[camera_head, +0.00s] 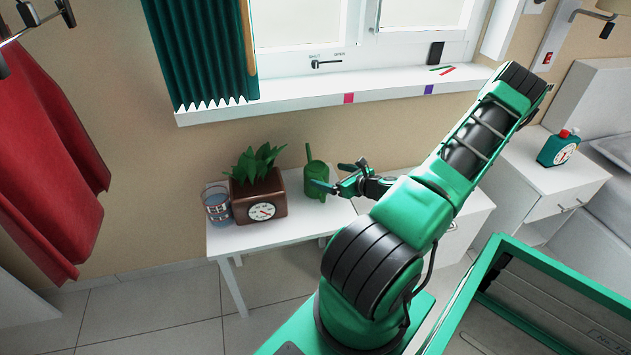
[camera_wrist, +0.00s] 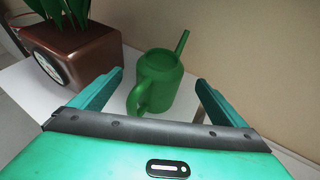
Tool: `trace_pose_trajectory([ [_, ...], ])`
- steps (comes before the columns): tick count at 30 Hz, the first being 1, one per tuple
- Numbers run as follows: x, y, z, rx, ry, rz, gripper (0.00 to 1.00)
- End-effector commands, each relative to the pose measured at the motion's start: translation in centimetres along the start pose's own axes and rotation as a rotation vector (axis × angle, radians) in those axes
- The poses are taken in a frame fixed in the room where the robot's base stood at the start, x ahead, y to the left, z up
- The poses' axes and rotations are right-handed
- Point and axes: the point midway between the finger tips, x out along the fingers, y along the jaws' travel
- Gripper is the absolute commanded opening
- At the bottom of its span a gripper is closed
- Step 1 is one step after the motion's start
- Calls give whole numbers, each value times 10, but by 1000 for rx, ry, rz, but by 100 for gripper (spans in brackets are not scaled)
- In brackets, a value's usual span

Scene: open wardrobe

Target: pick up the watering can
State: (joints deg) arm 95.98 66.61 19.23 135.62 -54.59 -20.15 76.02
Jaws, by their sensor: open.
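The green watering can (camera_head: 315,178) stands upright on a small white table (camera_head: 272,236) below the window. In the wrist view the watering can (camera_wrist: 160,78) is between and just beyond my fingers, its handle toward me and its spout pointing up and away to the right. My gripper (camera_head: 340,178) is open beside the can on its right in the head view. In the wrist view my gripper (camera_wrist: 160,88) has its two teal fingers spread on either side of the can, with nothing held. Whether a finger touches the can I cannot tell.
A brown planter with a clock face (camera_head: 259,198) stands left of the can, and it shows close to the left finger in the wrist view (camera_wrist: 70,57). A glass with a lattice pattern (camera_head: 217,205) is further left. The wall and window sill (camera_head: 320,98) rise behind.

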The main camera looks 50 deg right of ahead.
Motion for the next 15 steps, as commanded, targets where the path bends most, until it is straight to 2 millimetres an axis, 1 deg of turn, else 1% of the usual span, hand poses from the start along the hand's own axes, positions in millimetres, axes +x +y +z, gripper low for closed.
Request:
trace_pose_trajectory([
  [1,9,1,0,-2,-2,2,95],
  [3,19,1,0,-3,-1,3,95],
  [11,43,0,-1,-3,-1,2,95],
  [15,63,0,-4,-4,-2,3,95],
])
